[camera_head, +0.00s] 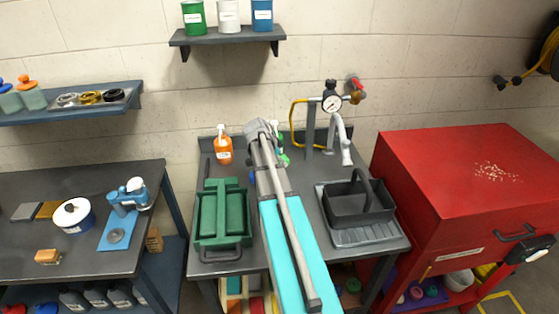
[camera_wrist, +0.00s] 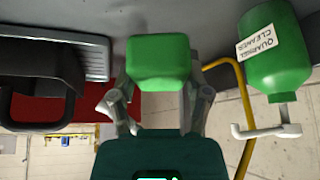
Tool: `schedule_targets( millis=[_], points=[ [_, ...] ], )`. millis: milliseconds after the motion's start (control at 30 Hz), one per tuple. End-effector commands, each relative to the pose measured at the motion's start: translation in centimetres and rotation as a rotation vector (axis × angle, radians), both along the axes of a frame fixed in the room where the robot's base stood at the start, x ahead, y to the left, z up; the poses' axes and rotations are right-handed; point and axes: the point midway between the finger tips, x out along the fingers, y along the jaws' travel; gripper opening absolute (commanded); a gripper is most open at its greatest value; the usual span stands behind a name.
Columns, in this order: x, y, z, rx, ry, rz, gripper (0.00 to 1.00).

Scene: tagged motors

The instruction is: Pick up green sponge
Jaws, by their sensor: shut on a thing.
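The green sponge (camera_wrist: 160,62) is a bright green block in the middle of the wrist view. My gripper (camera_wrist: 162,80) has a grey finger on each side of it and is shut on it. In the head view my own arm reaches over the sink counter (camera_head: 312,208) and covers the gripper; I cannot make out the sponge there with certainty.
A green cleaner bottle (camera_wrist: 273,55) with a white nozzle is close on the right in the wrist view. An orange bottle (camera_head: 223,147), a green crate (camera_head: 203,218), a dark basket (camera_head: 352,208) and a tap (camera_head: 342,140) with a gauge (camera_head: 332,102) surround my arm. A red cabinet (camera_head: 450,175) stands right.

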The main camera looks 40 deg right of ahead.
Motion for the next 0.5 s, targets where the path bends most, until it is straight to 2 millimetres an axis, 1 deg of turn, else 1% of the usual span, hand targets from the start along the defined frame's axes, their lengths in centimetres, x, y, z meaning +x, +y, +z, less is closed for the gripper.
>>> schedule_targets(
  millis=[33,100,300,500],
  points=[
    [0.0,0.0,1.2,0.0,0.0,0.0,0.33],
    [0.0,0.0,2.0,0.0,0.0,0.0,0.33],
    [0.0,0.0,4.0,0.0,0.0,0.0,0.33],
    [0.0,0.0,5.4,0.0,0.0,0.0,0.33]
  ],
)
